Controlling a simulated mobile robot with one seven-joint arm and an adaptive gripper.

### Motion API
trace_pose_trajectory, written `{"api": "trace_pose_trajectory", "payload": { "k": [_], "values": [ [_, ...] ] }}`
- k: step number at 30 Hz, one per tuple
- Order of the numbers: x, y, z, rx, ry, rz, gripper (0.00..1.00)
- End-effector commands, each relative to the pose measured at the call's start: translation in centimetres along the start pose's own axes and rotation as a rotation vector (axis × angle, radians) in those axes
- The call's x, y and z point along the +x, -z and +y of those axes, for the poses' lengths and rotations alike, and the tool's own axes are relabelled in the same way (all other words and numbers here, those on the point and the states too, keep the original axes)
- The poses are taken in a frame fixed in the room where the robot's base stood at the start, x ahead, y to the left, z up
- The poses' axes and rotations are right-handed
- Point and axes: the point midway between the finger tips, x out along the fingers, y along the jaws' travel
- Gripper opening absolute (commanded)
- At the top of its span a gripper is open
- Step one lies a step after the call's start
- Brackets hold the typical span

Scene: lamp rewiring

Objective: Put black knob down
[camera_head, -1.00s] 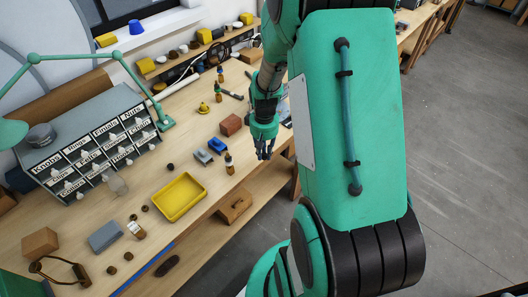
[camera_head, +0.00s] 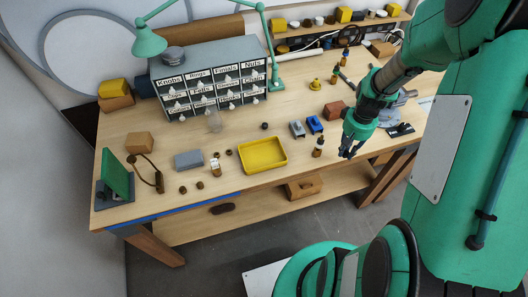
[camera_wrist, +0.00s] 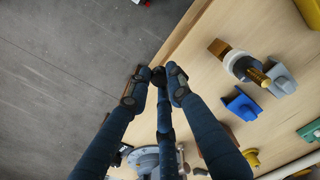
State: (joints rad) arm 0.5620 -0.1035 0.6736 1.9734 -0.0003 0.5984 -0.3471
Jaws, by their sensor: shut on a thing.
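Another small black knob (camera_head: 265,125) lies on the bench behind the yellow tray (camera_head: 263,170).
A blue block (camera_head: 315,124) and a grey block (camera_head: 297,129) lie left of my gripper, with a brown block (camera_head: 334,110) behind. A labelled drawer cabinet (camera_head: 210,80) stands at the back left. Several small dark round parts (camera_head: 200,185) lie near the left front edge.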

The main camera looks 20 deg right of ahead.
Motion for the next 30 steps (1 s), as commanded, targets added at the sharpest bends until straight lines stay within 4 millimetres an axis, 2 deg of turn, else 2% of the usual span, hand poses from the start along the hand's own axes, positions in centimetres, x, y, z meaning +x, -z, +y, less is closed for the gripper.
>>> {"api": "trace_pose_trajectory", "payload": {
  "k": [6, 14, 30],
  "values": [
    [-0.2, -0.2, -4.9, -0.084, 0.000, 0.000, 0.06],
    [-0.4, -1.2, -10.4, -0.182, 0.000, 0.000, 0.06],
    [-0.6, -5.6, -21.0, -0.396, -0.001, 0.002, 0.06]
  ]
}}
